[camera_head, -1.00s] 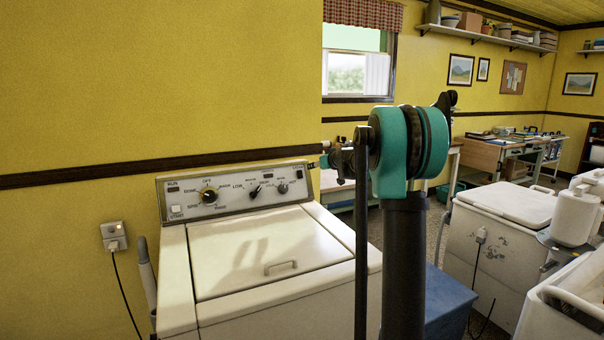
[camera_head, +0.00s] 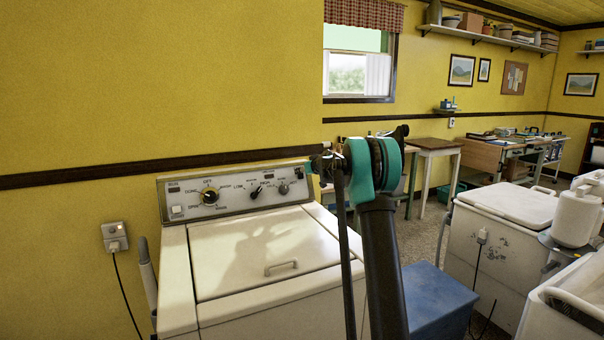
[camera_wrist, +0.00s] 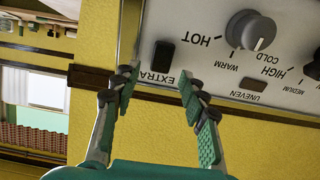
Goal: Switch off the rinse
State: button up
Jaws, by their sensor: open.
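The washer's control panel (camera_head: 240,188) stands at the back of a white top-loading washer. In the wrist view, which is upside down, a dark rocker switch (camera_wrist: 162,56) sits at the panel's end by a label reading EXTRA; the rest of that label is not readable. I cannot tell which way the rocker is set. My gripper (camera_wrist: 158,75) is open and empty, its two green-padded fingers on either side of the label, just short of the switch. In the head view my gripper (camera_head: 318,164) is at the panel's right end.
A temperature knob (camera_wrist: 250,31) marked HOT, WARM, COLD is beside the switch, with a dark UNEVEN lamp (camera_wrist: 256,84) near it. The closed washer lid (camera_head: 250,255) lies below the panel. A blue box (camera_head: 435,298) stands to the washer's right.

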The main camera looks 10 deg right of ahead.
jog(key=shift+x, duration=1.15)
grip_shut()
